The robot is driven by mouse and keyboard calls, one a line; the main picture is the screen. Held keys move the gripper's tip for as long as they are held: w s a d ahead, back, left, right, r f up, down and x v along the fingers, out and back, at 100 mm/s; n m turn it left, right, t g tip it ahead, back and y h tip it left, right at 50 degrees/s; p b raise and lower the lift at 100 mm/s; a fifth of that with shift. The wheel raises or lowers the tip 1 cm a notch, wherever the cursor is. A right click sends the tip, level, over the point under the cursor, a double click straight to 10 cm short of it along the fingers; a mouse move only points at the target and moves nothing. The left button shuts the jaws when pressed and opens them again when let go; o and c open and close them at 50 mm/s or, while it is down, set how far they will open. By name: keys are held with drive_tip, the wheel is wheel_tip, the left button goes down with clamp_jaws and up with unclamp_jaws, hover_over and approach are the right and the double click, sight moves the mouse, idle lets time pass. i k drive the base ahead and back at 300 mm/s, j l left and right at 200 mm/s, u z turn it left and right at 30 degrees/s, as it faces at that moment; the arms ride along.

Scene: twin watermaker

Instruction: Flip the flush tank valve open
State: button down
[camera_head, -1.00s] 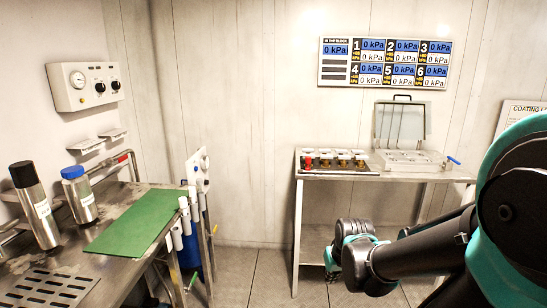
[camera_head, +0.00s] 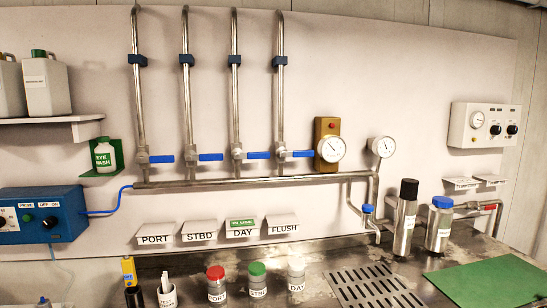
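Four vertical steel pipes drop to a horizontal manifold on the wall, each with a valve near its foot. Under them, label plates read PORT, STBD, DAY and FLUSH (camera_head: 282,229). The rightmost valve (camera_head: 281,154), above the FLUSH plate, is the flush tank valve. Its blue lever (camera_head: 302,153) lies level, pointing right, across the vertical pipe. The DAY valve lever (camera_head: 259,155), STBD lever (camera_head: 210,157) and PORT lever (camera_head: 163,158) also lie level to the right. My gripper is not in view.
A gauge on a brass block (camera_head: 330,149) sits close right of the flush lever. Below, the steel bench (camera_head: 322,263) carries labelled bottles with red (camera_head: 216,283), green (camera_head: 257,279) and white lids (camera_head: 297,274), and two tall bottles (camera_head: 405,218). A blue box (camera_head: 42,214) is at left.

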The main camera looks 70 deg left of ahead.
sight(299, 153)
drive_tip(key=u, duration=2.45)
